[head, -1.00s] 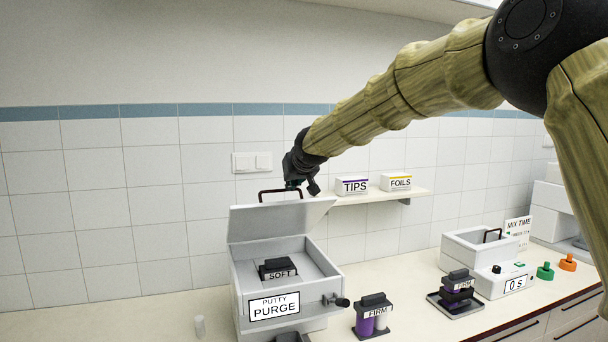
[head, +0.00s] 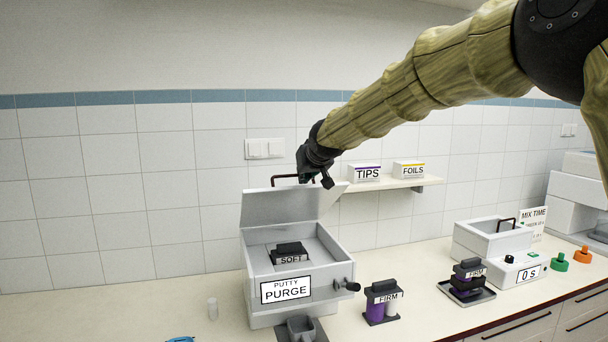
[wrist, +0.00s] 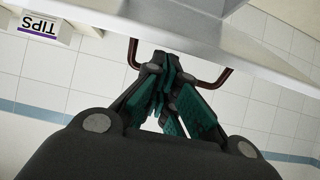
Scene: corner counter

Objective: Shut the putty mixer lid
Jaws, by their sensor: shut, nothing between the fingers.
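The white machine labelled PUTTY PURGE (head: 262,315) stands on the counter at lower centre in the head view. Its lid (head: 285,208) is raised, with a dark handle (head: 284,178) at the upper edge. A dark block labelled SOFT (head: 291,250) sits inside the open chamber. My gripper (head: 325,182) is at the lid's upper edge by the handle. In the wrist view my gripper (wrist: 172,75) is shut and empty, its fingers in front of the handle's middle. The handle (wrist: 221,80) shows on both sides of them, below the pale lid (wrist: 175,35). Contact cannot be told.
A FIRM cartridge (head: 381,303) stands right of the machine; another FIRM piece (head: 468,276) is on a dark tray. A second white machine reading 0 s (head: 485,240), with a MIX TIME sign (head: 533,222), is further right. A shelf (head: 405,185) holds TIPS and FOILS boxes behind.

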